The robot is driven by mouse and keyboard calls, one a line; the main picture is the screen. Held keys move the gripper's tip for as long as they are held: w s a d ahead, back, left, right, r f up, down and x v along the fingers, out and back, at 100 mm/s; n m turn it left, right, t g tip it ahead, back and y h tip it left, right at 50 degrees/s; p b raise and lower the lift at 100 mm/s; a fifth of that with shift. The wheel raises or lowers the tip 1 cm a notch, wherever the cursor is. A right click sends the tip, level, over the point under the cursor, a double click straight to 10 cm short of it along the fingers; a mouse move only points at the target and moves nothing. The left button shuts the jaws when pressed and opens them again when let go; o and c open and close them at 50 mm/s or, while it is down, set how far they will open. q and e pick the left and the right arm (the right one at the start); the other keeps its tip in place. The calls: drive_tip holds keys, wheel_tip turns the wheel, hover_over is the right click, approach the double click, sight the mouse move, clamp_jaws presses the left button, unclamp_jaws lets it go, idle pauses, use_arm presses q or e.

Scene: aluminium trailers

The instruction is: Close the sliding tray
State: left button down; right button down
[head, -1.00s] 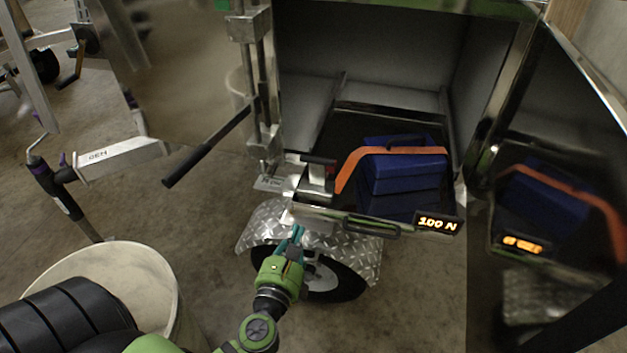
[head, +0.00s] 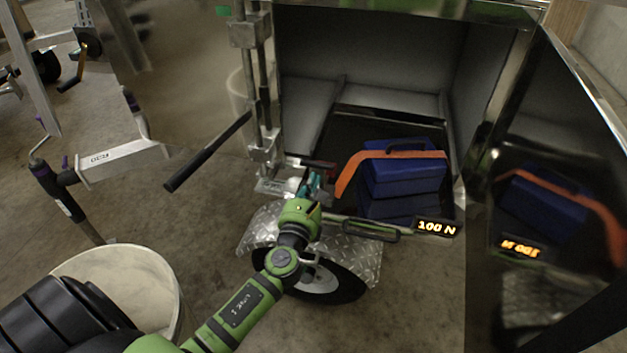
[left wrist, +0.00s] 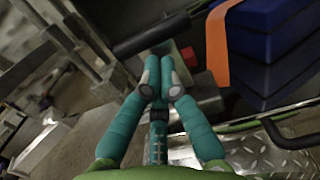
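The sliding tray (head: 402,214) sticks out of the front of an open metal cabinet. A blue toolbox (head: 405,177) with an orange strap (head: 352,165) over it rests on the tray. A green-and-black handle (head: 368,231) and a lit "100 N" display (head: 436,227) are on its front. My left gripper (head: 314,182) is at the tray's front left corner, beside a dark and red latch-like piece (head: 322,166). My right gripper is out of view.
A mirror-like open door (head: 545,190) stands on the right. A metal post (head: 258,90) with a black lever (head: 207,152) is left of the tray. A wheel fender (head: 345,260) lies below. A pale bucket (head: 130,275) stands at lower left.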

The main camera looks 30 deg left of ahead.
use_arm(q)
drive_tip(key=shift+w+a, duration=0.1)
drive_tip(key=shift+w, duration=0.2)
